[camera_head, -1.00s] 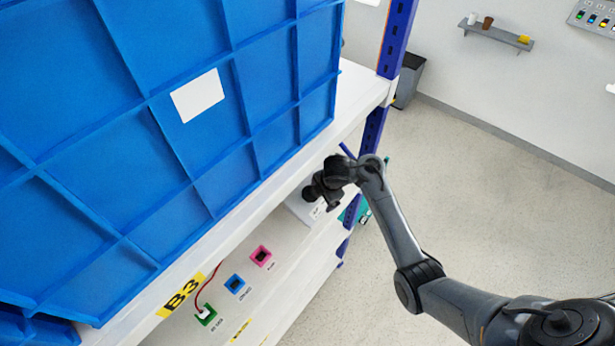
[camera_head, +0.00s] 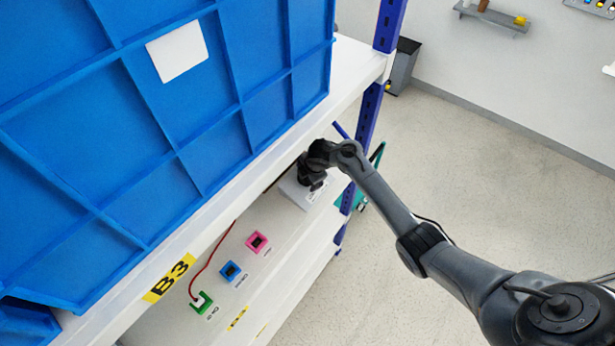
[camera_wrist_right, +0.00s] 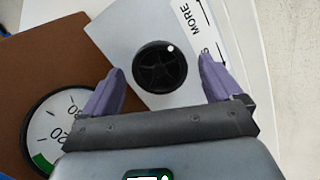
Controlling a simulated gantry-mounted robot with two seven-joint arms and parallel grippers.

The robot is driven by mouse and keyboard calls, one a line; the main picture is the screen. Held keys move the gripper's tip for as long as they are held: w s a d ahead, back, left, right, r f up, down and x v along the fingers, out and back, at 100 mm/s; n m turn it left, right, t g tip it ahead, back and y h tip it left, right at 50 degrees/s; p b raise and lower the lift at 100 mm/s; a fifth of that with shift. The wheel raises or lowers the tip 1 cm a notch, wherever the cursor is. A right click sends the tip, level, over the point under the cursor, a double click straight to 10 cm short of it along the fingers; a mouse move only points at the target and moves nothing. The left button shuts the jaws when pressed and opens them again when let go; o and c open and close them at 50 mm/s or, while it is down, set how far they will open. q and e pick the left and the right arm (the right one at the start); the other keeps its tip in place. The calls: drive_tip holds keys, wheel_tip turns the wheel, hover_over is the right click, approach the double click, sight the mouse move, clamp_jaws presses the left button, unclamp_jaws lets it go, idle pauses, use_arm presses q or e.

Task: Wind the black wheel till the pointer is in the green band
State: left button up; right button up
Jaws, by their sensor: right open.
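The black wheel (camera_wrist_right: 160,67) is a round knob with a white dot near its upper right edge, on a light grey box (camera_wrist_right: 120,30) marked "MORE". My right gripper (camera_wrist_right: 163,72) is open, with its two purple fingers apart, one on each side of the wheel in the wrist view; I cannot tell whether they touch it. A round white gauge (camera_wrist_right: 60,125) on a brown panel shows at the left, with part of a green band (camera_wrist_right: 42,162) at its lower edge. Its pointer cannot be made out. In the head view my right gripper (camera_head: 314,182) is at the grey box (camera_head: 297,190) on the shelf. My left gripper is not in view.
A large blue crate (camera_head: 215,75) stands on the white shelf above. Green (camera_head: 201,303), blue (camera_head: 231,271) and pink (camera_head: 256,242) square sockets sit left of the box, a red cable at the green one. A blue post (camera_head: 368,115) stands close to my right arm.

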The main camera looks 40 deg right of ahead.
drive_tip(key=shift+w+d+f, duration=0.1)
drive_tip(key=shift+f, duration=0.2)
drive_tip(key=c, duration=1)
drive_tip(key=shift+c, duration=0.2)
drive_tip(key=shift+n, duration=0.4)
